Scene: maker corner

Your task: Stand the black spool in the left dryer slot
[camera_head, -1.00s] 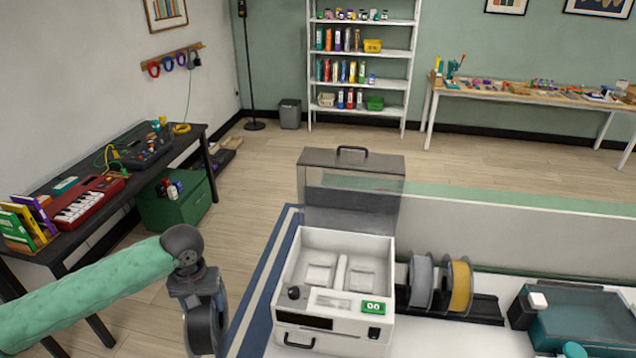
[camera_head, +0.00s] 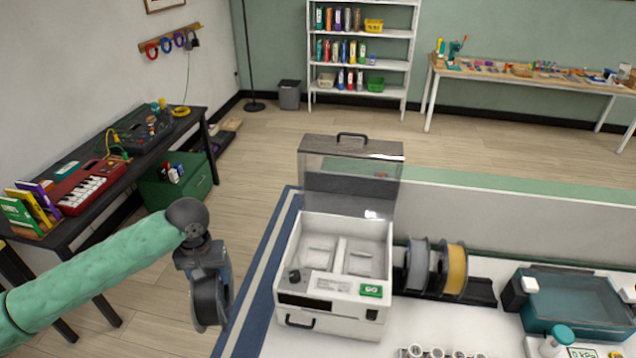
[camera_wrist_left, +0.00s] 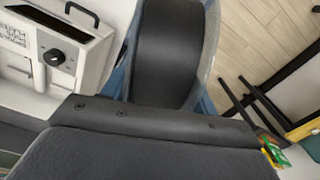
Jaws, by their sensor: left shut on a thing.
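The black spool (camera_wrist_left: 168,50) is in my left gripper (camera_head: 207,302), which is shut on it. In the wrist view its dark wound face fills the top middle, between clear bluish flanges. In the head view the spool (camera_head: 226,284) hangs upright, partly hidden by the gripper, left of the dryer and apart from it. The white dryer (camera_head: 328,312) has its clear lid (camera_head: 350,185) raised. The left slot (camera_head: 314,256) and the right slot (camera_head: 363,262) both look empty. My right gripper is out of view.
A grey spool (camera_head: 417,266) and a gold spool (camera_head: 456,270) stand in a black rack (camera_head: 481,292) right of the dryer. A teal-lidded box (camera_head: 575,300) is farther right. White cylinders (camera_head: 435,352) stand at the front. The blue striped mat (camera_head: 252,300) edges the table's left side.

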